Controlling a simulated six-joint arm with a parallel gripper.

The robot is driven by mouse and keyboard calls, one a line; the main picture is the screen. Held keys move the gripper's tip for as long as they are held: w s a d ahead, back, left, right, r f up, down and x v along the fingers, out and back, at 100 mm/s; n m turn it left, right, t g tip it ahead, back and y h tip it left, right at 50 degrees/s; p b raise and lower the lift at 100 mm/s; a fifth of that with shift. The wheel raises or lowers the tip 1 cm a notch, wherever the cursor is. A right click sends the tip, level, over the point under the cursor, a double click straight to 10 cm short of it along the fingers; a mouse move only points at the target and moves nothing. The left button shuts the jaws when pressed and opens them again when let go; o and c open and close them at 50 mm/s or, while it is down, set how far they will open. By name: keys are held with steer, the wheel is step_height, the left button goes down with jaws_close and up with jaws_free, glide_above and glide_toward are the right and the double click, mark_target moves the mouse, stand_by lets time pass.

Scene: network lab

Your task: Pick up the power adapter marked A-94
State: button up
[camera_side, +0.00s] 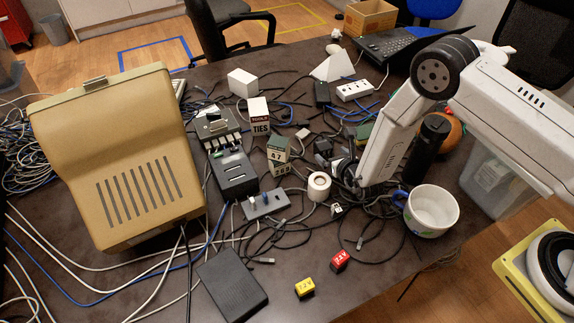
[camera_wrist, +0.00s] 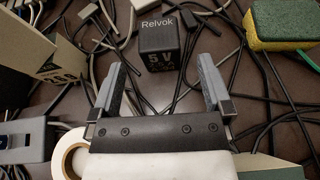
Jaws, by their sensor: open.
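In the wrist view a black block-shaped adapter (camera_wrist: 158,45) printed "Relvok" and "5V" stands ahead of my gripper (camera_wrist: 160,78), in line with the gap between its fingers. My gripper is open and nothing is between the fingertips. In the side view my gripper (camera_side: 347,178) points down among cables right of the tape roll, its fingers partly hidden. A dark block (camera_side: 323,147) just behind it looks like the same adapter. Green-grey and beige blocks with printed marks (camera_side: 278,150) stand to the left. I cannot read A-94 on anything.
A white tape roll (camera_side: 318,186), a grey switch box (camera_side: 265,204) and a mug (camera_side: 431,211) are close by. A yellow-green sponge (camera_wrist: 283,25) lies to the right in the wrist view. Cables crowd the table. Red (camera_side: 339,261) and yellow (camera_side: 305,288) blocks lie in front.

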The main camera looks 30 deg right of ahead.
mark_target(327, 150)
steer(key=shift+w+f, duration=0.2)
steer(key=shift+w, duration=0.35)
steer(key=shift+w, duration=0.1)
steer(key=shift+x, duration=2.55)
steer(key=shift+r, duration=0.1)
jaws_close()
